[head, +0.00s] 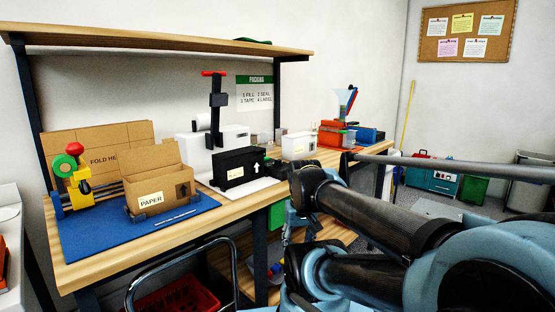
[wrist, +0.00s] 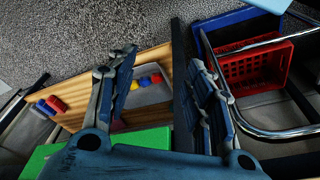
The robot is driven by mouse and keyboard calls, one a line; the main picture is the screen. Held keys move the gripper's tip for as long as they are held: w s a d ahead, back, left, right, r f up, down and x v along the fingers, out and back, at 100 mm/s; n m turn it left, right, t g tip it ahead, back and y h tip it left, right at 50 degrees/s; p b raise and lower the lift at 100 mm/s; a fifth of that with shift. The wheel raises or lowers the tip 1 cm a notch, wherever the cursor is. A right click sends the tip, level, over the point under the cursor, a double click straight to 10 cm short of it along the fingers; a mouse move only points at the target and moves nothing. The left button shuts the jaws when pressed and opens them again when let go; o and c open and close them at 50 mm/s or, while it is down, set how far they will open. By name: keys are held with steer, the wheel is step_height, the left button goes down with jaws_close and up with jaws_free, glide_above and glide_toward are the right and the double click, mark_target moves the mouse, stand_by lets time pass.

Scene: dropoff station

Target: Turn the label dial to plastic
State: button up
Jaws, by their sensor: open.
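I cannot make out the label dial in either view. A cardboard box (head: 158,180) with a PAPER label stands on the blue mat (head: 90,232) on the bench. A black box (head: 237,165) with a small pale label and a white up arrow stands to its right. My gripper (wrist: 163,62) is open, with its two fingers apart and nothing held between them. Under it in the wrist view are a wooden surface, a grey tray (wrist: 150,92) with small coloured blocks, and a green thing (wrist: 150,138) near the finger bases. In the head view my arm hides part of the bench.
The bench (head: 110,262) also bears a tape dispenser (head: 72,172), a white press with a red handle (head: 214,118), a white box (head: 299,145) and an orange machine (head: 332,134). A red crate (wrist: 257,66) and a chrome cart handle (wrist: 240,118) are close to the right finger.

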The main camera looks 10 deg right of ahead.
steer(key=w+r+m+g, duration=0.1)
steer(key=w+r+m, duration=0.1)
steer(key=w+r, duration=0.75)
steer(key=w+r+m, duration=0.2)
steer(key=w+r, duration=0.5)
steer(key=r, duration=0.5)
step_height(320, 180, up, 13)
steer(key=m+g, duration=0.1)
steer(key=m, duration=0.3)
glide_above(278, 160)
steer(key=f, duration=1.7)
steer(key=shift+w+d+f, duration=0.1)
steer(key=shift+w+f, duration=0.15)
steer(key=shift+f, duration=0.05)
steer(key=shift+c, duration=0.6)
steer(key=c, duration=1)
